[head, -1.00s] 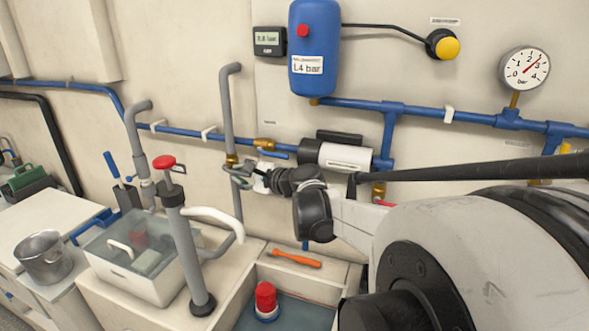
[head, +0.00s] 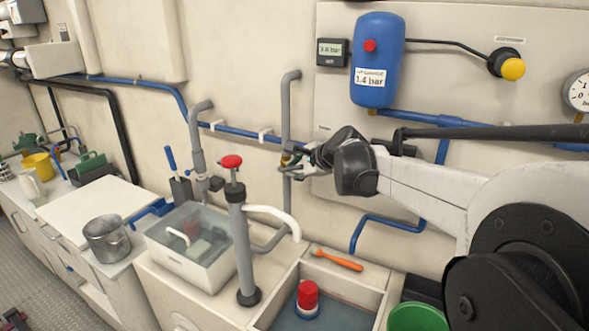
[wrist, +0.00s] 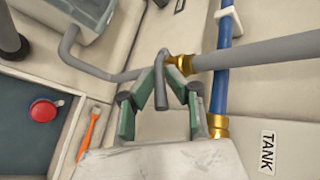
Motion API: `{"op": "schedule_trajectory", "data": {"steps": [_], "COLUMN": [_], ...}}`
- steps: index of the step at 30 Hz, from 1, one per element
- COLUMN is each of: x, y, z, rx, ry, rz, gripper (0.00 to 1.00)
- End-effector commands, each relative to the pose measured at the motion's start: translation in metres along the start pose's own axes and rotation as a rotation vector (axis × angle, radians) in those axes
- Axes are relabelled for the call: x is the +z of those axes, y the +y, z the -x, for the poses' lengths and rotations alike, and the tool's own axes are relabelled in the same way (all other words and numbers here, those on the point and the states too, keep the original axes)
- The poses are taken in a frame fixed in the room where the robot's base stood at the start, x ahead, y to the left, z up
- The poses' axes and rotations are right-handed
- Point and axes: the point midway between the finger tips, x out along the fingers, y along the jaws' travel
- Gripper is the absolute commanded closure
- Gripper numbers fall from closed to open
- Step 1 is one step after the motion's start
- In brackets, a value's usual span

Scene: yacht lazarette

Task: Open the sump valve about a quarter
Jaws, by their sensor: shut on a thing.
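The valve is a brass body (head: 287,159) on the grey vertical pipe at the wall. Its brass end (wrist: 181,65) also shows in the wrist view, with a grey lever (wrist: 160,85) coming off it. My gripper (head: 293,168) is at this valve in the head view. In the wrist view my gripper (wrist: 160,92) has its green fingers shut on the lever, one on each side. The head view is too small to show the lever's exact angle. No label on the valve is readable, so I cannot confirm that it is the sump valve.
A second brass fitting (wrist: 217,126) on the blue pipe sits close beside my fingers. A hand pump (head: 241,240) with a red knob and a clear-sided bin (head: 165,258) stand below left. An orange tool (head: 338,260) and a red-capped thing (head: 307,298) lie below.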

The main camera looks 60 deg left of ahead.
Motion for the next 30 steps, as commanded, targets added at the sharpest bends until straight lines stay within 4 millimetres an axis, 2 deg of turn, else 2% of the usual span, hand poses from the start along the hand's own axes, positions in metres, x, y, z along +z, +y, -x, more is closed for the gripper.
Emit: {"op": "schedule_trajectory", "data": {"steps": [2, 3, 7, 15, 19, 23, 30], "x": [0.001, 0.001, 0.001, 0.001, 0.001, 0.001, 0.0], "y": [0.0, 0.0, 0.0, 0.0, 0.0, 0.0, 0.0], "z": [0.0, 0.0, 0.0, 0.001, 0.009, 0.027, 0.072], "rx": [-0.001, -0.001, -0.001, -0.001, -0.001, -0.001, -0.001], "ry": [-0.001, -0.001, -0.001, -0.001, -0.001, -0.001, 0.0], "rz": [0.0, 0.0, 0.0, 0.0, 0.0, 0.0, 0.0], "gripper": [1.0, 0.86, 0.7, 0.7, 0.7, 0.7, 0.7]}}
